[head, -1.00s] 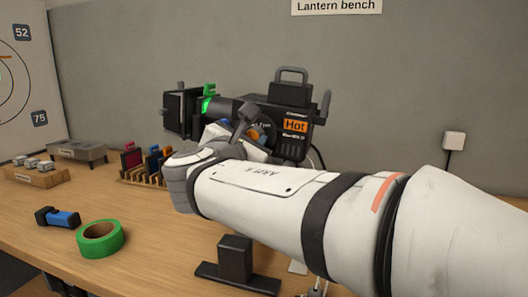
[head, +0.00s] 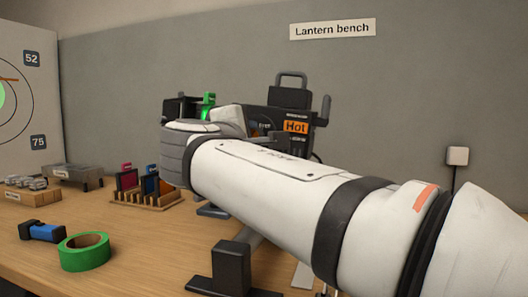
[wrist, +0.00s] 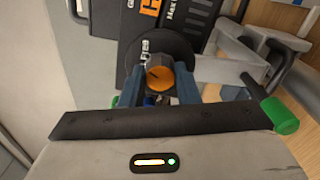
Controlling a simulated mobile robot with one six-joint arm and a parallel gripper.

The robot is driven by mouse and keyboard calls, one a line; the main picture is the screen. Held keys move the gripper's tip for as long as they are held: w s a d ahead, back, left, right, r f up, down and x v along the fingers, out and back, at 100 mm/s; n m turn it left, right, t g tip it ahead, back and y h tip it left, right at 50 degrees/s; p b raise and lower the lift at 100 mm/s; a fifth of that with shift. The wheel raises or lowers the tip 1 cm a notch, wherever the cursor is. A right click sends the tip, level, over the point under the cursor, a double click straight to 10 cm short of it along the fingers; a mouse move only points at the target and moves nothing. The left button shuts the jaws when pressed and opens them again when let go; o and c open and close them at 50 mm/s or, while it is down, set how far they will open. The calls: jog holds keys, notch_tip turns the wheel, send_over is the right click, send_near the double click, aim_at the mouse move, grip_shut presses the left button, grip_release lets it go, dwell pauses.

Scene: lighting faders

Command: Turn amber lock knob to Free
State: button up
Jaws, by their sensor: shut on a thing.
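The amber lock knob (wrist: 159,77) shows in the wrist view at the centre of a round black dial plate on the lantern. The word "Free" stands on that plate above and left of the knob. A dark mark crosses the knob's face; I cannot tell which way it points. My gripper (wrist: 160,70) has one blue-grey finger on each side of the knob and is shut on it. In the head view the black lantern (head: 290,97) with its orange "Hot" label stands behind my arm, which hides the knob and my fingers.
A green tape roll (head: 84,252) and a blue-and-black torch (head: 42,231) lie at the front left. A wooden rack with coloured frames (head: 144,200) stands behind them. A black stand (head: 232,268) is below my arm. A green-tipped handle (wrist: 281,115) juts out beside my gripper.

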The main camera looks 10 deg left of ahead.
jog(key=shift+f+m+b, duration=0.15)
jog(key=shift+m+b, duration=0.65)
jog(key=shift+m, duration=0.3)
jog(key=o, duration=1)
jog(key=shift+s, duration=0.1)
jog(key=s, duration=0.5)
jog(key=s+p, duration=0.1)
jog(key=s, duration=0.1)
jog(key=shift+s+a, duration=0.25)
jog(key=shift+s, duration=0.05)
